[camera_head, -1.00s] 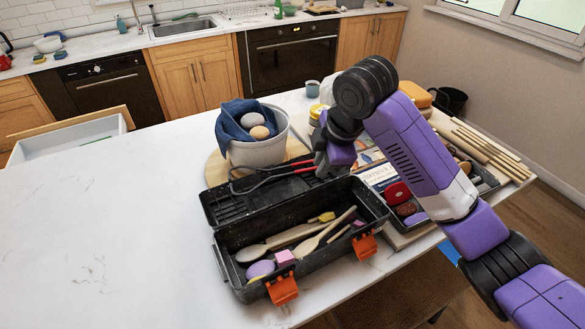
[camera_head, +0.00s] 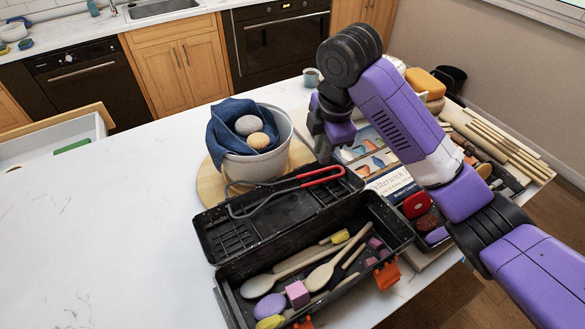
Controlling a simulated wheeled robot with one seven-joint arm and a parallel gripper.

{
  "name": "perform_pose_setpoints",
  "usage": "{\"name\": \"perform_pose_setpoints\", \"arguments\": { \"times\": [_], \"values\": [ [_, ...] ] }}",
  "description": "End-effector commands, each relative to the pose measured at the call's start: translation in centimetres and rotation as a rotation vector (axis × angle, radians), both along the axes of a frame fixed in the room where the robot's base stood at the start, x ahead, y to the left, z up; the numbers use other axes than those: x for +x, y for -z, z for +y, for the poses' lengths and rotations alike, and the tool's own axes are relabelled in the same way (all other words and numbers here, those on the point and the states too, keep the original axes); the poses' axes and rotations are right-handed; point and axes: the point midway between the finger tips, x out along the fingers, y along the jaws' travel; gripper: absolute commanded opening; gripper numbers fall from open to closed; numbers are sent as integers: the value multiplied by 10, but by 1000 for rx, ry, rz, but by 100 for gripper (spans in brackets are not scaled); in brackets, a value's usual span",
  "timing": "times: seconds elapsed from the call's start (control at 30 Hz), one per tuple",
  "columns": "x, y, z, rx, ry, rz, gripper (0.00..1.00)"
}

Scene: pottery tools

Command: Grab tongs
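The tongs (camera_head: 300,184) have red handles and a dark wire-like front end. They lie across the open black lid of the toolbox (camera_head: 204,229), with the red handles toward the right. My gripper (camera_head: 325,155) hangs just behind and above the red handles, pointing down. The tongs show uncovered in front of it, and the gripper does not appear closed on them. Its fingers are dark and partly hidden by its own purple body, so their opening is unclear.
The toolbox tray holds wooden spoons (camera_head: 325,270), a pink block (camera_head: 297,293) and other small tools. A grey pot (camera_head: 284,148) with a blue cloth stands behind the lid. Books (camera_head: 390,183) and wooden sticks (camera_head: 500,145) lie to the right. The table's left side is clear.

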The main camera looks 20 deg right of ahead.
Motion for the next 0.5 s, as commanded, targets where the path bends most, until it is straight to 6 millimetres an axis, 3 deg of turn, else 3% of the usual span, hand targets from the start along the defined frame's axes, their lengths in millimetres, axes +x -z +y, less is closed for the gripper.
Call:
{"name": "perform_pose_setpoints", "arguments": {
  "times": [0.37, 0.5],
  "values": [
    [6, 35, 3, 3, -1, 2, 15],
    [8, 57, 6, 4, -1, 3, 15]
  ]
}}
